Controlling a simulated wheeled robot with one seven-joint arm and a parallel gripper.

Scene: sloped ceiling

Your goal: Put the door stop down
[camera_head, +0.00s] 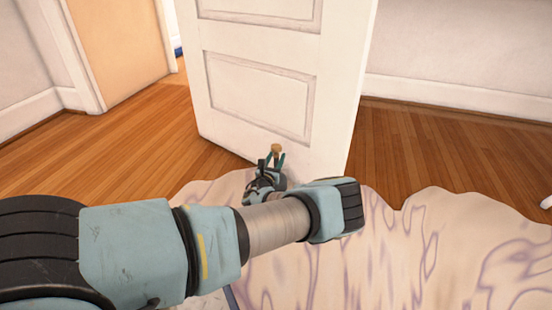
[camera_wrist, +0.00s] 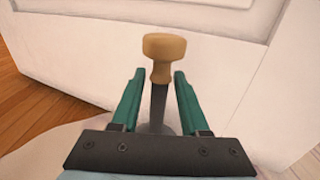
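The door stop has a tan, rounded tip (camera_wrist: 164,47) and a thin grey stem (camera_wrist: 158,104). It stands close against the lower part of the white door (camera_head: 260,95). In the head view its tan tip (camera_head: 276,147) shows just above my gripper. My gripper (camera_wrist: 159,77) is open, with one green finger on each side of the stem. Gaps show between the stem and both fingers. The tip reaches beyond the fingertips. The lower end of the stem is hidden behind my gripper's dark body. In the head view my gripper (camera_head: 273,160) is low in front of the door.
A cream rug with purple veining (camera_head: 430,250) lies on the floor in front of the door. Wooden floor (camera_head: 120,150) is clear to the left and right. A white wall with a baseboard (camera_head: 450,95) stands behind on the right. A doorway frame is at the left.

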